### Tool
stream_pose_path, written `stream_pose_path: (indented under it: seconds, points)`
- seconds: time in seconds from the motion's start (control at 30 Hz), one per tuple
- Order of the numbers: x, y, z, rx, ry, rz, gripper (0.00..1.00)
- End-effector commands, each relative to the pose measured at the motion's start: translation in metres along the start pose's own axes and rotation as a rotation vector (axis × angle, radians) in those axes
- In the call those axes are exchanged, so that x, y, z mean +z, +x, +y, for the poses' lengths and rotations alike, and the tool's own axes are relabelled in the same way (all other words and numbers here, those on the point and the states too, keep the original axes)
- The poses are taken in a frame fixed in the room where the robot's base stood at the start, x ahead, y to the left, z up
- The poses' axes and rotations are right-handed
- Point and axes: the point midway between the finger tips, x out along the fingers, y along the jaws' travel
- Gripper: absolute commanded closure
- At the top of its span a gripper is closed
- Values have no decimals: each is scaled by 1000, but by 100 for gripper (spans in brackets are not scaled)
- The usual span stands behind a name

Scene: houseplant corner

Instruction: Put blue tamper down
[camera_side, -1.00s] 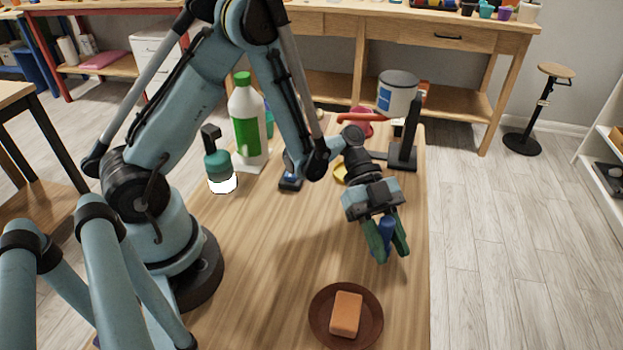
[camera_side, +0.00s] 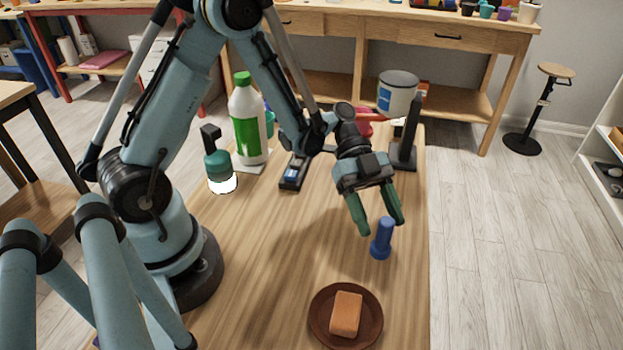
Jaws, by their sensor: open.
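The blue tamper (camera_side: 382,239) stands upright on the wooden table, its wider end down, near the table's right edge. My gripper (camera_side: 383,226) has two green fingers, spread open, and nothing is held between them. The fingers are above and behind the tamper, with their tips around the height of its top. The tamper looks apart from both fingers, though the left fingertip is close to it in the picture.
An orange block (camera_side: 346,313) lies on a brown saucer (camera_side: 318,322) in front of the tamper. A white-and-green bottle (camera_side: 247,125) and a teal lamp-like item (camera_side: 217,165) stand at the back left. The table's middle (camera_side: 290,245) is clear.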

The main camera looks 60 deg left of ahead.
Motion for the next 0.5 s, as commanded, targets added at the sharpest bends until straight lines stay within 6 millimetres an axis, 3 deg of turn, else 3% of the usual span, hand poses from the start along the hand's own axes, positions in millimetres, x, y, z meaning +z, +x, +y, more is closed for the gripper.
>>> stream_pose_path:
  seconds: [0.2,0.5]
  points:
    - [0,-44,0,-3,-2,0,42]
    - [-2,-68,0,-5,-19,-10,42]
